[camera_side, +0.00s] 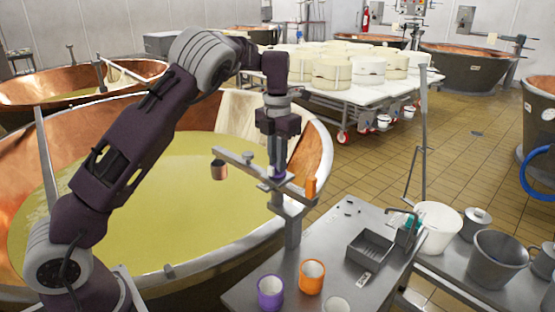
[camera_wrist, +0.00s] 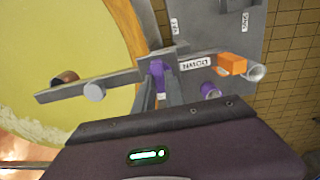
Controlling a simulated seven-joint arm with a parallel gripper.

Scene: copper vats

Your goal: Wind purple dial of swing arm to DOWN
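The swing arm (camera_side: 242,162) is a grey bar on a post at the vat's rim. It also crosses the wrist view (camera_wrist: 125,80). A small copper-coloured cup (camera_side: 219,171) hangs at its left end and an orange block (camera_side: 311,187) is at its right end. The purple dial (camera_wrist: 157,69) shows between my fingertips in the wrist view. My gripper (camera_wrist: 159,76) points down over the bar, its fingers close on either side of the dial and seemingly touching it. A label reading DOWN (camera_wrist: 195,63), upside down, is right of the dial. The dial's pointer is hidden.
The vat (camera_side: 130,215) of yellow liquid lies left of the post. A steel table (camera_side: 345,228) in front holds a purple cup (camera_side: 270,291), an orange cup (camera_side: 312,276) and a grey tray (camera_side: 370,247). Upright rod (camera_side: 423,140) stands to the right.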

